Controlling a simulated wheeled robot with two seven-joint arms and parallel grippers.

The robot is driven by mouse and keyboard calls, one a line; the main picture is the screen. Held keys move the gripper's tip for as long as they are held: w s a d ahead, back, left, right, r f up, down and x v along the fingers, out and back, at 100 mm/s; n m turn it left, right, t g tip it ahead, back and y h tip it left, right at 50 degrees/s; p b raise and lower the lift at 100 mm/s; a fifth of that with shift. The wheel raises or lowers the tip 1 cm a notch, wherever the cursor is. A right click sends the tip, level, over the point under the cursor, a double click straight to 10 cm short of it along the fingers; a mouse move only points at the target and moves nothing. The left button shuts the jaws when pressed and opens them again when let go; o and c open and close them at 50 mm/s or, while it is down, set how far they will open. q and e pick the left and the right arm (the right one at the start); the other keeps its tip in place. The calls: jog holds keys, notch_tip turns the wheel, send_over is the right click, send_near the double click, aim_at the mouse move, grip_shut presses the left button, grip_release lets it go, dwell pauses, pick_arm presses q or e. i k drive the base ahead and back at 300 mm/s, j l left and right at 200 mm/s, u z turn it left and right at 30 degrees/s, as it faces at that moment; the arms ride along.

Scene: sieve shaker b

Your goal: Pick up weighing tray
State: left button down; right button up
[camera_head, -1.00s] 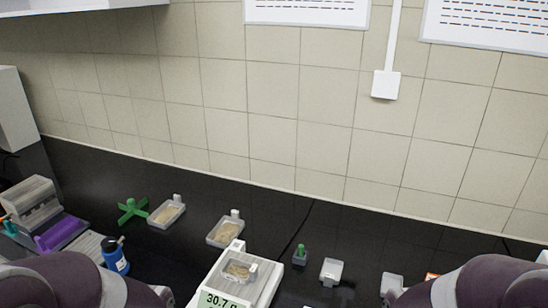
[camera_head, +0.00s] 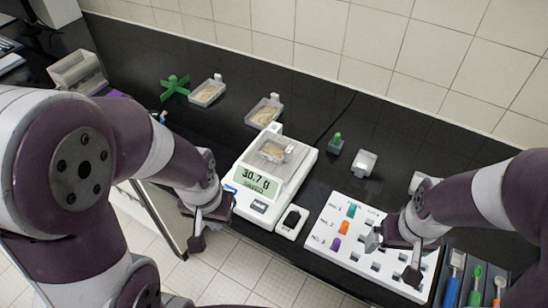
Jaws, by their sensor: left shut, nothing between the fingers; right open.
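A clear weighing tray (camera_head: 274,149) with tan grains in it sits on the pan of a white balance (camera_head: 254,186) that reads 30.7 g. Two similar trays with tan contents stand on the black bench behind it, one at the back left (camera_head: 207,92) and one nearer the balance (camera_head: 264,111). My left gripper (camera_head: 199,238) is shut and empty, left of and in front of the balance, near the bench's front edge. My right gripper (camera_head: 392,258) is open and empty over a white board with holes. Neither gripper touches a tray.
The white board (camera_head: 322,238) holds several coloured pegs. A green cross-shaped stand (camera_head: 175,87), a green-topped piece (camera_head: 336,143) and a small white container (camera_head: 364,163) stand behind. Brushes (camera_head: 475,288) lie at the right.

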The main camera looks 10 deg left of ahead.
aim_at(275, 152)
jog(key=i+j+u, duration=0.4)
jog(key=i+j, duration=0.45)
